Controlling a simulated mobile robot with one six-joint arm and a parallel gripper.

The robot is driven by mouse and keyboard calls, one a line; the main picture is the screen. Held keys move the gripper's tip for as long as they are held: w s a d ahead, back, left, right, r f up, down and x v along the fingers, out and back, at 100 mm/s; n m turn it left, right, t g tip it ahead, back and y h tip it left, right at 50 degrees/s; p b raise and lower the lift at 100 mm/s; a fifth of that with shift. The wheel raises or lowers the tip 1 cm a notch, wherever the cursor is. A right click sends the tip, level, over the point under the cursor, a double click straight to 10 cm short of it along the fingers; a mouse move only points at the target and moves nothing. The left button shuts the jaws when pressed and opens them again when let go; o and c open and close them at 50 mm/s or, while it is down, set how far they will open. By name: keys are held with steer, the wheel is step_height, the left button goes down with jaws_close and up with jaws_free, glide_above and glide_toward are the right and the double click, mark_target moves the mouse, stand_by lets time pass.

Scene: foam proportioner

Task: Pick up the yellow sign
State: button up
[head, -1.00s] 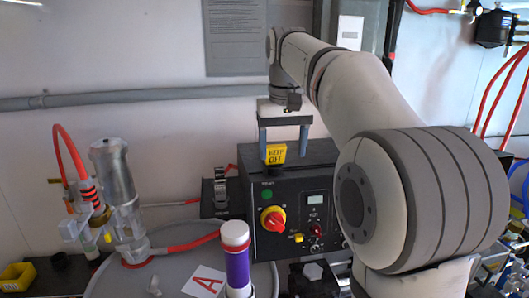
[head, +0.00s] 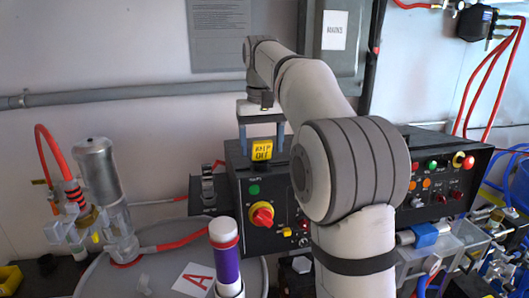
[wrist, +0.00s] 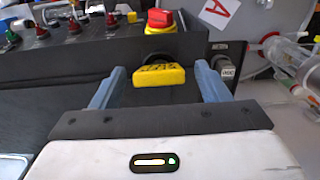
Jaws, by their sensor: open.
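The yellow sign (head: 262,149) with dark lettering stands at the top front edge of the black control box (head: 270,187). In the wrist view the sign (wrist: 159,76) lies between the two blue fingers, with a gap on each side. My gripper (head: 261,146) is open and points down over the box, its fingers on either side of the sign. In the wrist view my gripper (wrist: 156,85) shows nothing held. The sign's underside and back are hidden.
A red and yellow rotary knob (head: 261,214) sits on the box front below the sign. A purple-banded cylinder (head: 225,250) stands in front on a grey round lid. A clear and metal apparatus (head: 102,190) with a red hose is at left.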

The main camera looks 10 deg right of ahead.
steer(key=shift+f, duration=0.95)
steer(key=c, duration=1.1)
steer(key=shift+r, duration=0.1)
